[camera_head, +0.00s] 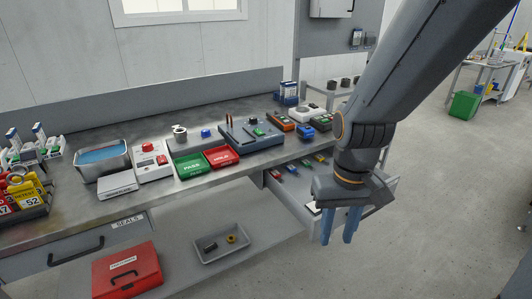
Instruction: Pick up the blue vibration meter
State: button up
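An open drawer (292,203) with several small coloured items juts out below the bench.

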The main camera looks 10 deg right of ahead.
aim_at(305, 131)
jog(key=z, duration=0.15)
jog(key=k, duration=0.3)
jog(key=u, duration=1)
jog(key=i, duration=0.85)
jog(key=z, duration=0.75)
jog(key=i, duration=0.85)
jog(key=z, duration=0.75)
